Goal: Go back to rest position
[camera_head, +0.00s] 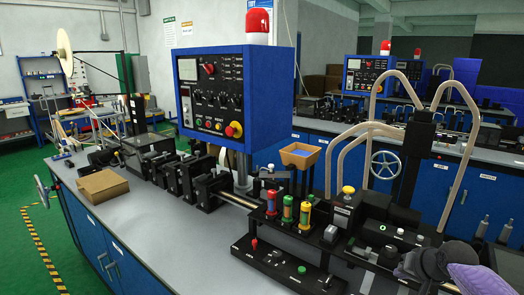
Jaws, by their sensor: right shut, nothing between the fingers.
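My right gripper (408,266) is at the lower right, with its purple arm (480,279) coming in from the right edge. It is shut and empty, at the right end of the black bench machine (375,212). I cannot tell whether it touches the machine. My left gripper is not in view.
A blue control box (222,100) with a red lamp stands above the grey bench (160,225). A cardboard box (103,185) lies at the left, and a small wooden bin (299,156) sits mid-bench. Beige hoses (330,165) arch over the machine. The bench's front left is clear.

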